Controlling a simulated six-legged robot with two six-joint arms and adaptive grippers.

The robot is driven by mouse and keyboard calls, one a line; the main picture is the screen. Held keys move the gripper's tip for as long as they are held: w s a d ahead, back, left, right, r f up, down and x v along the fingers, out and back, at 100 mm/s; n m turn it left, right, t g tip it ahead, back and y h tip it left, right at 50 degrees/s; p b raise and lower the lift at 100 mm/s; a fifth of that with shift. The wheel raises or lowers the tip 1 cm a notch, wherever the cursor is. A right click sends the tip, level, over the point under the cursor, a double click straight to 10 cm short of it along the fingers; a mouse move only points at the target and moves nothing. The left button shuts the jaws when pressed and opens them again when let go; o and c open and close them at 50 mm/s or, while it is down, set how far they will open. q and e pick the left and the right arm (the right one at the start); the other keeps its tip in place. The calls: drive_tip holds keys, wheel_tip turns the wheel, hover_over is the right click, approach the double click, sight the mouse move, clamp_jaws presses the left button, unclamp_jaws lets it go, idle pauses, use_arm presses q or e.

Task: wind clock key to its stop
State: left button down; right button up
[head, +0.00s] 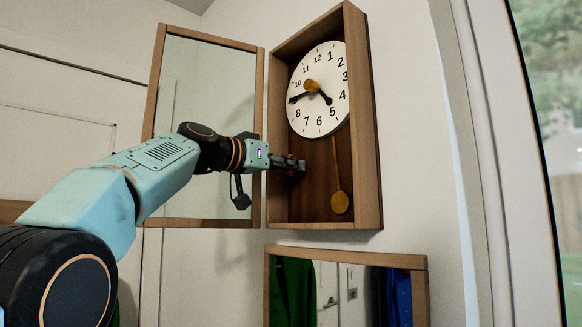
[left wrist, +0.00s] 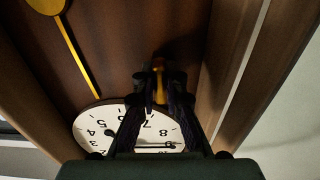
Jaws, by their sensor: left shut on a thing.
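The wall clock has a white dial (head: 318,92) with black numerals and hands, in an open wooden case (head: 367,110). A brass-coloured piece (head: 311,86) sits at the dial's centre. My left gripper (head: 300,165) reaches into the case's lower left part, below the dial. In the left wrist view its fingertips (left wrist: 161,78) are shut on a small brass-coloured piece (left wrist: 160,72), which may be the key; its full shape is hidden. The dial (left wrist: 95,118) shows upside down there, partly covered by the fingers. My right gripper is not in view.
A brass pendulum (head: 340,201) hangs right of my left gripper; it also shows in the left wrist view (left wrist: 73,50). The glazed door (head: 156,85) stands open at the left, behind my arm. A framed mirror (head: 347,258) is below the case. A window (head: 553,120) is at the right.

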use_arm(q)
drive_tip(key=shift+f, duration=0.3)
drive_tip(key=c, duration=1.8)
unclamp_jaws()
drive_tip(key=o, duration=0.4)
drive_tip(key=shift+s+a+r, duration=0.1)
drive_tip(key=shift+a+r, duration=0.05)
drive_tip(key=shift+r, duration=0.1)
drive_tip(key=shift+r, duration=0.1)
drive_tip(key=v, duration=0.7)
